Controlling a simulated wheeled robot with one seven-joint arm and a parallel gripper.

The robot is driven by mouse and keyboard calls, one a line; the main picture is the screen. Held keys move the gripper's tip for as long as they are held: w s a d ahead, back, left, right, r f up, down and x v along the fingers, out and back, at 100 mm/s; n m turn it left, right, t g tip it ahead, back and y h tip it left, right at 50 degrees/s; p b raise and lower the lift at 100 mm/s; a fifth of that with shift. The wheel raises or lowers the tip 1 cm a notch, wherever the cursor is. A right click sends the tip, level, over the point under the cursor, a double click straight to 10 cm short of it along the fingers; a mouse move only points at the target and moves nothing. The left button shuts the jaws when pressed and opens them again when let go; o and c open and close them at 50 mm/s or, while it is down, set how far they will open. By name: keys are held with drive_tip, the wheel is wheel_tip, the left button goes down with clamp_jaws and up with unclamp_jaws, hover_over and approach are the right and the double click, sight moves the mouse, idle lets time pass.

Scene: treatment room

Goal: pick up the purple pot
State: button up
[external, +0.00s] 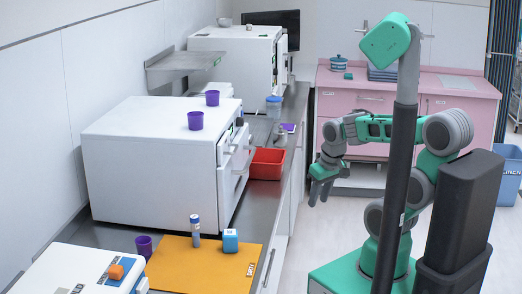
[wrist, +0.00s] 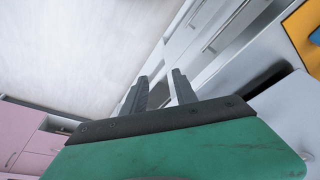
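Three small purple cup-like pots show in the external view. One purple pot (external: 195,120) stands on the front of the white boxy appliance (external: 150,160), and another purple pot (external: 212,97) stands farther back on its top. A third purple pot (external: 143,246) is on the grey counter beside the orange mat. I cannot tell which one the task names. My gripper (external: 319,196) hangs in the air right of the counter, away from all three. In the wrist view its two fingers (wrist: 158,76) are apart with nothing between them. No purple pot shows in the wrist view.
A red bin (external: 266,163) sits beside the appliance. Another white device (external: 75,275) with an orange block is in front. Pink cabinets (external: 440,108) stand behind. The floor beside the counter is clear.

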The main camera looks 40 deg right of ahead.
drive_tip(key=o, duration=0.7)
